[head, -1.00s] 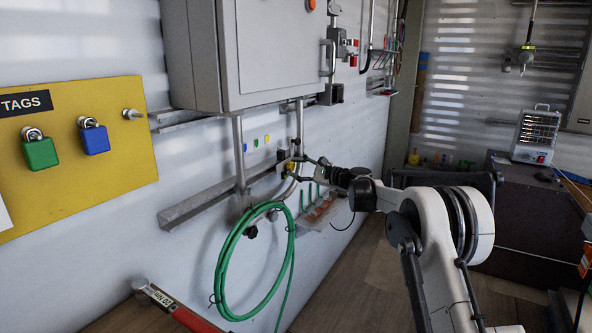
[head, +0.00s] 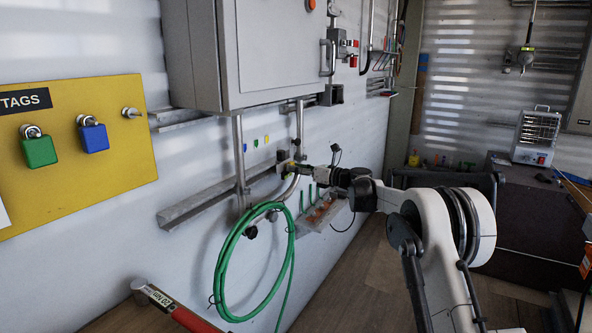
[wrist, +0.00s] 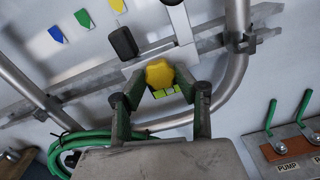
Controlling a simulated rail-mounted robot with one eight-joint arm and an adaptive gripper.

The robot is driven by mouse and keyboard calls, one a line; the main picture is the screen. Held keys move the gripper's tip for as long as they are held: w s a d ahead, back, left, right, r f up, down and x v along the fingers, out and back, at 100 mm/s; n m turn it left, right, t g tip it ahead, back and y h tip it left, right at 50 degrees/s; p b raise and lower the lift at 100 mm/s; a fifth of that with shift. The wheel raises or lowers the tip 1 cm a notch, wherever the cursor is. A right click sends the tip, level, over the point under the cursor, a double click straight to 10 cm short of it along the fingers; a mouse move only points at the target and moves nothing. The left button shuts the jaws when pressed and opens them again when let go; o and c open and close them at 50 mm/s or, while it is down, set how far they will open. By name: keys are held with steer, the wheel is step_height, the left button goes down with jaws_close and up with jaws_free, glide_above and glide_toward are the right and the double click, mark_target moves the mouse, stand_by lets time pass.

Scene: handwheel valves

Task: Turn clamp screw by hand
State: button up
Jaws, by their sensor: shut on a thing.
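The clamp screw has a yellow lobed knob (wrist: 159,72), seen in the middle of the wrist view on a pale metal clamp at a rail. My gripper (wrist: 160,95) has one dark-tipped finger on each side of the knob and is shut on it. The exact contact at the fingertips is hard to see. A yellow-green patch shows just below the knob, between the fingers. In the head view my gripper (head: 293,169) reaches the wall rail under the grey cabinet; the knob is small and mostly hidden there.
A bent metal pipe (wrist: 236,70) runs close to the right of the clamp. A coiled green hose (head: 226,262) hangs below. Green-handled levers (wrist: 270,115) with a PUMP label stand at right. The grey cabinet (head: 280,45) is above.

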steer(key=o, duration=0.9)
steer(key=shift+m, duration=0.3)
steer(key=shift+d, duration=0.1)
steer(key=shift+b+v, duration=0.35)
steer(key=shift+v, duration=2.6)
